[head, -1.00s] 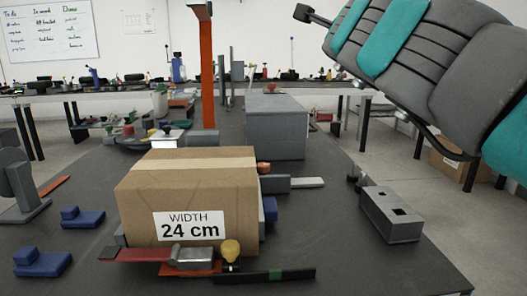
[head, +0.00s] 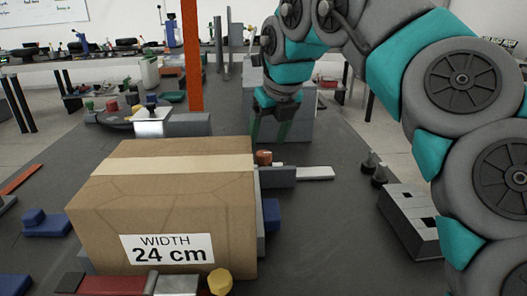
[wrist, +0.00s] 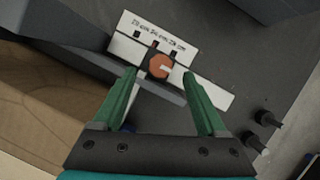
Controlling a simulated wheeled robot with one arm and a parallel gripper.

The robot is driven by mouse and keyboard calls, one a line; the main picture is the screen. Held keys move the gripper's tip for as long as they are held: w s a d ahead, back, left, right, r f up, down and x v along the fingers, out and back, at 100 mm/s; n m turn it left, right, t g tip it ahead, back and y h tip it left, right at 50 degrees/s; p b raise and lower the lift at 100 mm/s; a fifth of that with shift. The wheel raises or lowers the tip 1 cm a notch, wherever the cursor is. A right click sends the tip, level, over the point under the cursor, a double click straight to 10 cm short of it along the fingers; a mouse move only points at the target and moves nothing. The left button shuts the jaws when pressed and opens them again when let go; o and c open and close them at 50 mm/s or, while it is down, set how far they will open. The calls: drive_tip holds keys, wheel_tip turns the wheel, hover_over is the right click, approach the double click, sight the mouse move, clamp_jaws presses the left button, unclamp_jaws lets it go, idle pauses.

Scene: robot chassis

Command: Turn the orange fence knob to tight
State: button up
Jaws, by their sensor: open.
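The orange fence knob (head: 264,157) sits beside the far right corner of the cardboard box (head: 160,195), on a grey fence block. In the wrist view the knob (wrist: 160,67) is a round orange top with a pale mark, next to a white scale strip (wrist: 150,37) with small cm labels. My gripper (head: 270,138) is open above and behind the knob in the head view. In the wrist view my gripper (wrist: 159,75) has its green fingers apart, with the knob between and just beyond the tips. I cannot tell whether they touch it. The box label reads WIDTH 24 cm.
A white bar (head: 315,173) sticks out right of the fence. A grey block with square holes (head: 410,220) and dark pegs (head: 374,168) stand farther right. An orange post (head: 191,60) rises behind the box. A yellow knob (head: 220,282) is at the box's front.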

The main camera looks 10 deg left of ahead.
sight(264, 153)
drive_tip(key=shift+x, duration=2.8)
drive_tip(key=shift+c, duration=0.2)
clamp_jaws()
